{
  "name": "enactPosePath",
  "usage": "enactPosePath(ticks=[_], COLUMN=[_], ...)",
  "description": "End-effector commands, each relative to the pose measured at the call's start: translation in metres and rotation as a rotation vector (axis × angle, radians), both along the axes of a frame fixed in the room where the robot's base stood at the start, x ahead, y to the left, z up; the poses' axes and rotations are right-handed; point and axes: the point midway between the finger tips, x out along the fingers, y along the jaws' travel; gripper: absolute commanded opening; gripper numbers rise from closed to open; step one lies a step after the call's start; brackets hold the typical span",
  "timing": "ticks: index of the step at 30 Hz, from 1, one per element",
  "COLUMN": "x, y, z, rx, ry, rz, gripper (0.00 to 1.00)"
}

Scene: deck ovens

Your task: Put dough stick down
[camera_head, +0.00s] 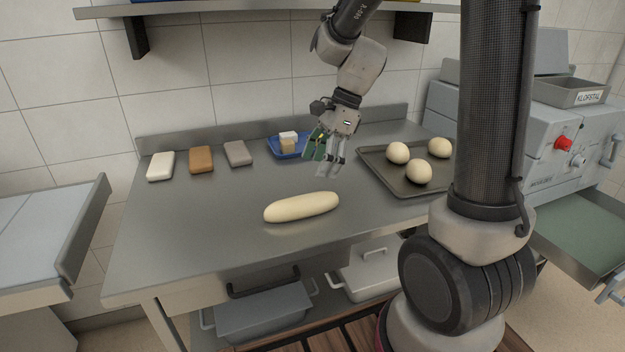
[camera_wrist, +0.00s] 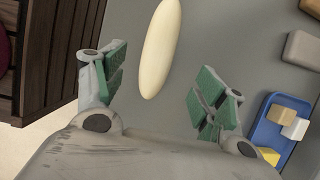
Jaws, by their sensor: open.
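The dough stick (camera_head: 302,207) is a long, pale, rounded loaf lying on the steel table (camera_head: 215,235) near its front middle. My gripper (camera_head: 326,160) is above the table, behind and slightly right of the dough stick, apart from it. In the wrist view the dough stick (camera_wrist: 160,48) lies beyond the fingertips, between the lines of the two fingers. My gripper (camera_wrist: 158,85) is open there, with green pads spread wide and nothing held between them.
A blue tray (camera_head: 275,143) with small blocks stands left of my gripper. White, brown and grey blocks (camera_head: 201,160) line the table's back left. A dark tray (camera_head: 385,182) with three dough balls (camera_head: 419,171) is at the right. The table's left front is clear.

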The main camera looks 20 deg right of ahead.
Motion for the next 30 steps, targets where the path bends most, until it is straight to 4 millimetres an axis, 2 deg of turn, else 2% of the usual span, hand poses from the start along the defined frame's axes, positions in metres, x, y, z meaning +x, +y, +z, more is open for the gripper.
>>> enactPosePath(ticks=[7, 10, 14, 16, 21, 25, 30], x=[-0.002, -0.015, -0.053, -0.080, -0.142, -0.172, -0.189], y=[-0.006, -0.012, -0.033, -0.047, -0.080, -0.097, -0.107], z=[0.014, 0.026, 0.056, 0.072, 0.093, 0.097, 0.098], rx=[-0.004, -0.029, -0.122, -0.198, -0.401, -0.527, -0.602], ry=[-0.008, -0.068, -0.234, -0.334, -0.512, -0.573, -0.593], rz=[0.014, 0.104, 0.384, 0.583, 1.049, 1.310, 1.468], gripper=[0.71, 0.71, 0.71, 0.71, 0.71, 0.71, 0.71])
